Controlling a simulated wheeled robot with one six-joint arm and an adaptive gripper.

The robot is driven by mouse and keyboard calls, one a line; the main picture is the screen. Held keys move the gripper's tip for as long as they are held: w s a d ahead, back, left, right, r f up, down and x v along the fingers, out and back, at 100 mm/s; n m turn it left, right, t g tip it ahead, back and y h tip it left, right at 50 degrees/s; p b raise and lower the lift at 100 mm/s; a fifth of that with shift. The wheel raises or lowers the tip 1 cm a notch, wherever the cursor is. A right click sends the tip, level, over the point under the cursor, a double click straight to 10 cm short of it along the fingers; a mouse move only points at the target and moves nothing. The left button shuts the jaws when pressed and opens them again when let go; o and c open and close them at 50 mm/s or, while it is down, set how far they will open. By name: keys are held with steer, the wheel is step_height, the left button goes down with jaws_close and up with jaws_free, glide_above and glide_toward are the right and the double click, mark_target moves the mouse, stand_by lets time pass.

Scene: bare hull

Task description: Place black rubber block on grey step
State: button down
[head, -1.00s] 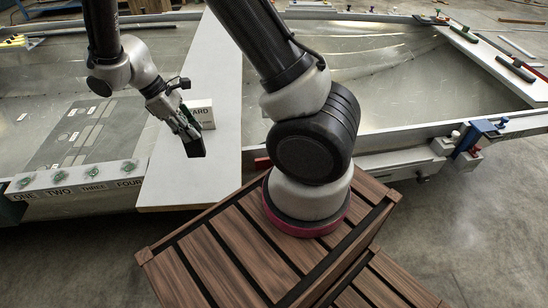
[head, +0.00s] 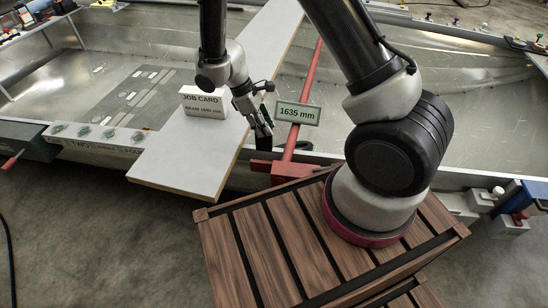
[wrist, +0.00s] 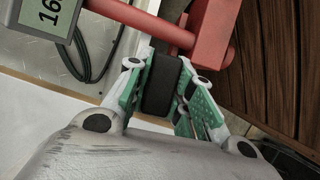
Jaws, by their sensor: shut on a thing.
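My gripper (head: 260,132) is shut on a black rubber block (head: 264,144). The block also shows in the wrist view (wrist: 161,84), upright between the green-faced finger pads. In the head view the gripper hangs by the right edge of a pale grey-white board (head: 190,165), close to a red bar. The block's height above what is below it cannot be told. A grey ledge (head: 100,138) with several green-marked spots and word labels lies at the left. I cannot tell which surface is the grey step.
A white job card (head: 203,103) stands on the board, left of the gripper. A red measuring bar (head: 299,87) with a 1635 mm display (head: 297,114) runs just right of the gripper; its red end (wrist: 211,30) is close beyond the block. The board's near end is bare.

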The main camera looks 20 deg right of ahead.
mark_target(264, 145)
step_height(264, 145, down, 9)
steer(key=shift+a+r, duration=0.1)
steer(key=shift+r, duration=0.05)
stand_by(0.4)
steer(key=c, duration=1.3)
jaws_free()
steer(key=shift+o, duration=0.2)
